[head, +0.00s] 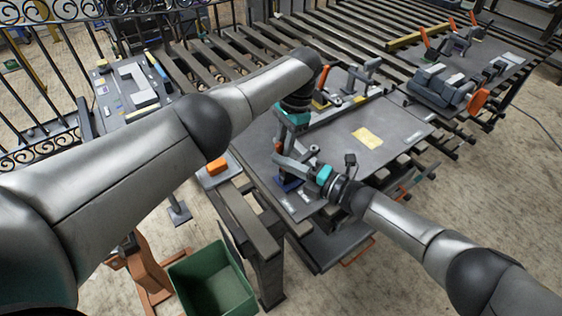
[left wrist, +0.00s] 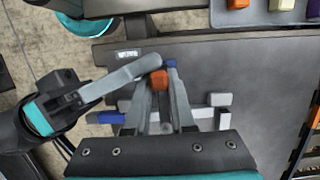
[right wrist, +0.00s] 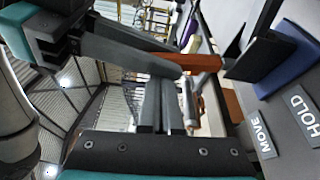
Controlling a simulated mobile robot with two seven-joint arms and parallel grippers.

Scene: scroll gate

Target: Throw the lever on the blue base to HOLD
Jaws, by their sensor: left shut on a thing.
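The blue base (head: 288,184) stands at the table's near left corner, partly hidden by my grippers. The right wrist view shows it as a blue block (right wrist: 290,58) beside the white labels HOLD (right wrist: 303,108) and MOVE (right wrist: 262,137). Its lever has an orange handle (right wrist: 196,62), which also shows in the left wrist view (left wrist: 159,80). My left gripper (left wrist: 160,88) is shut on this handle from above. My right gripper (right wrist: 160,82) is shut and empty, its fingers close together beside the lever. Whether it touches the lever I cannot tell.
The grey table (head: 350,165) carries a yellow pad (head: 367,138) and levers with orange handles at its far side. A green bin (head: 212,285) stands on the floor in front. A side table (head: 130,100) is at the left, another fixture table (head: 500,62) far right.

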